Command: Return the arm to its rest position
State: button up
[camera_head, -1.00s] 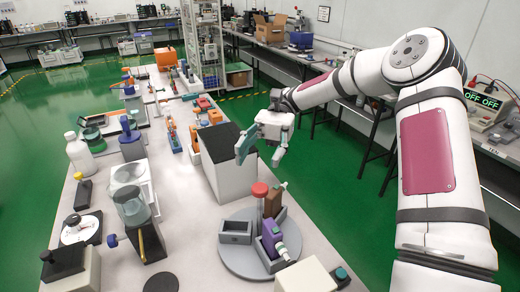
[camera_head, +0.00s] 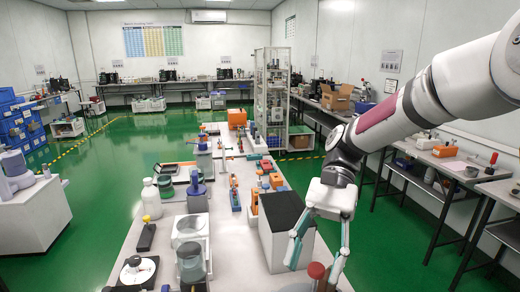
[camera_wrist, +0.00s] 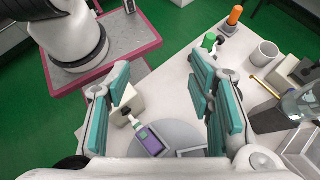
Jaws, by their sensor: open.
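My gripper (camera_head: 317,258) is open with nothing between its teal-padded fingers. In the head view it hangs fingers down at the right side of the bench, beside a white box with a black top (camera_head: 281,212). A red knob (camera_head: 316,270) shows between its fingertips in the picture; I cannot tell the distance between them. My arm reaches in from the upper right, bent downward at the wrist. In the wrist view both fingers stand wide apart (camera_wrist: 162,100). A purple handheld tester (camera_wrist: 151,141) lies below, between them, on a grey round stand (camera_wrist: 181,135).
A tall shelf rack (camera_head: 271,95) stands behind. Side tables (camera_head: 442,178) line the right wall. Green floor is open to the left.

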jog(key=s+d+r+n+t+h+p, duration=0.2)
jog(key=s+d+r+n+t, duration=0.1)
jog(key=s+t, duration=0.4)
jog(key=s+d+r+n+t+h+p, duration=0.3)
jog(key=s+d+r+t, duration=0.2)
jog(key=s+d+t, duration=0.2)
jog(key=shift+s+r, duration=0.2)
jog(key=shift+s, duration=0.05)
